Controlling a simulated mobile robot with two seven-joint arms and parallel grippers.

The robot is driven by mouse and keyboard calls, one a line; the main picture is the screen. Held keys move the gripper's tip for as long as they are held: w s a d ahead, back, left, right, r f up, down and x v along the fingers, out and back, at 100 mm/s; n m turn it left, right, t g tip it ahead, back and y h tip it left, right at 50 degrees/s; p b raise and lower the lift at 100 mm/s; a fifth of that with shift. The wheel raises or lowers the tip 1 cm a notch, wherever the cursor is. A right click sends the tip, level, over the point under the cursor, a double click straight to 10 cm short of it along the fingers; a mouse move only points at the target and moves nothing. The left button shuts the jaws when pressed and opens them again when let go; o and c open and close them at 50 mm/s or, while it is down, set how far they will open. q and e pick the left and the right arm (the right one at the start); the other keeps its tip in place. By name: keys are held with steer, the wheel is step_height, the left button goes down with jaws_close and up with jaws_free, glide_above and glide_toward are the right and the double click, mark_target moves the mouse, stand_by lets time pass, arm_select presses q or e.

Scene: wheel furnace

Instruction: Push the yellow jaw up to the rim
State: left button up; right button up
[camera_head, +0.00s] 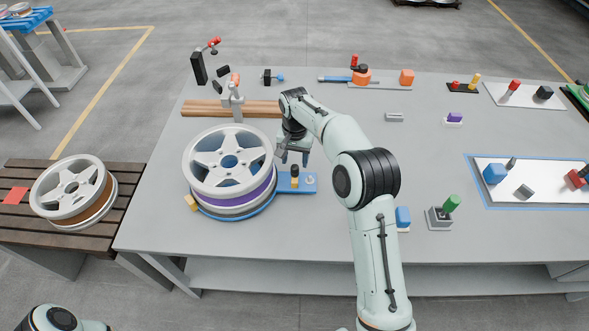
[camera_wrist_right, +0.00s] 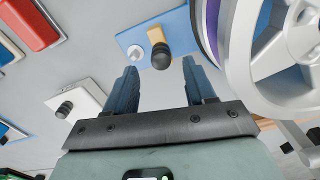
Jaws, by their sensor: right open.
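A yellow jaw (camera_head: 295,182) with a black knob stands on a blue plate (camera_head: 308,187) at the right side of the wheel (camera_head: 208,178). The right wrist view shows the jaw (camera_wrist_right: 156,37) apart from the purple band and rim of the wheel (camera_wrist_right: 240,55), with bare blue plate between. Another yellow block (camera_head: 191,203) touches the wheel stack's lower left. My right gripper (camera_head: 294,158) is open and empty, just behind and above the jaw. In the right wrist view the jaw lies ahead of the open fingertips (camera_wrist_right: 160,75). My left gripper is out of view.
A silver bolt head (camera_head: 310,180) sits on the blue plate beside the jaw. Behind the wheel are wooden bars (camera_head: 205,108) and a grey clamp with an orange grip. A second wheel (camera_head: 72,188) lies on the slatted bench at left. The table front is clear.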

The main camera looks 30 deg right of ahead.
mark_target(295, 167)
step_height(295, 167, down, 5)
steer(key=shift+f, duration=0.1)
stand_by(0.3)
